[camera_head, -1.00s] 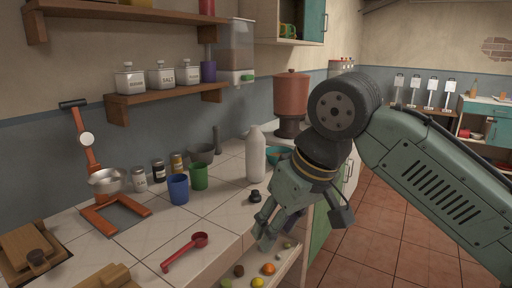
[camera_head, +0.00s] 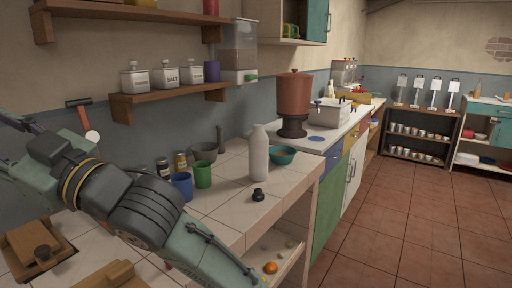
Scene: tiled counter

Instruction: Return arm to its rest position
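My arm reaches up from the bottom of the view and folds across the left side, over the counter (camera_head: 232,215). My gripper (camera_head: 14,128) is at the left edge of the view and points left. Its fingers are partly cut off by the frame, so I cannot tell whether it is open or shut. No object shows in the visible part of it. The wrist hides most of the orange scale stand (camera_head: 80,106).
A white bottle (camera_head: 259,155) stands upright with a black cap (camera_head: 258,195) in front. Blue (camera_head: 181,187) and green (camera_head: 203,175) cups stand left of it. A brown urn (camera_head: 294,98) is behind. The floor (camera_head: 400,220) at right is clear.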

